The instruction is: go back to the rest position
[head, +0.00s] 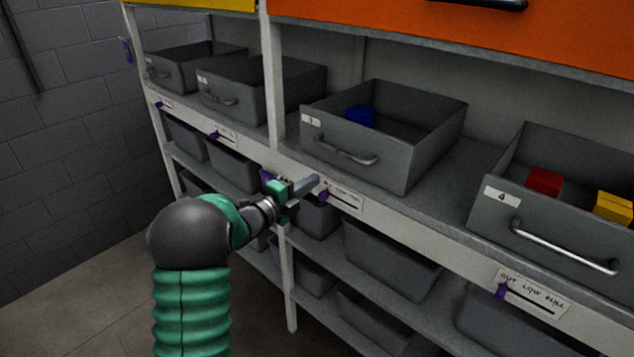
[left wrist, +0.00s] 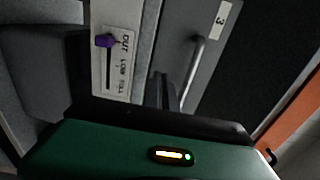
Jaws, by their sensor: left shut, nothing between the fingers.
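In the left wrist view the dark fingers (left wrist: 165,92) lie between the purple slider (left wrist: 105,41) and the handle (left wrist: 194,72) of the grey bin marked 3. I cannot tell whether they touch anything. My right gripper does not show in either view.
Grey bin 3 (head: 310,142) holds a blue block (head: 361,117). Bin 4 (head: 478,213) holds a red block (head: 543,182) and yellow blocks (head: 613,207). More bins (head: 390,260) fill the lower shelves. Floor (head: 110,290) and wall (head: 70,130) on the left are clear.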

